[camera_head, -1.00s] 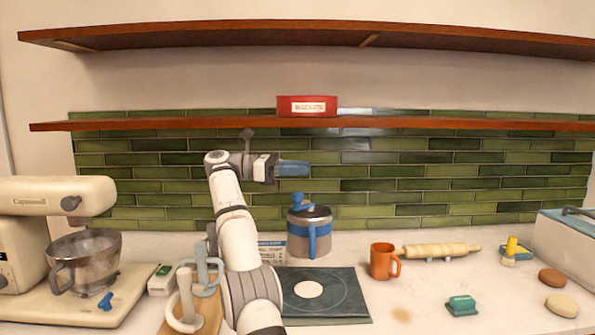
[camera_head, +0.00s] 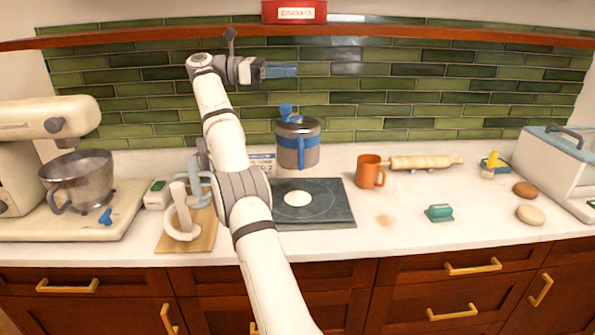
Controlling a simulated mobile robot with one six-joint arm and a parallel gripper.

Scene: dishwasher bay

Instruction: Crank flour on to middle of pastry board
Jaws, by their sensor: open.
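The flour sifter, a grey metal canister (camera_head: 287,154) with a blue band and blue side handle, is upright over the back of the pastry board. What holds it up cannot be made out. Its blue crank (camera_head: 287,110) is on top. The dark pastry board (camera_head: 335,207) lies flat on the counter with a ring marking and a white round patch (camera_head: 298,199) near its middle. My gripper (camera_head: 292,69) has blue fingers pointing right, above the crank and apart from it. It is open and empty. My arm covers the board's left edge.
An orange mug (camera_head: 368,171) and a rolling pin (camera_head: 425,162) are right of the board. A stand mixer (camera_head: 40,120) with a bowl is far left. A wooden board (camera_head: 190,240) with pale hooked pieces is beside my arm. Counter in front of the mug is mostly clear.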

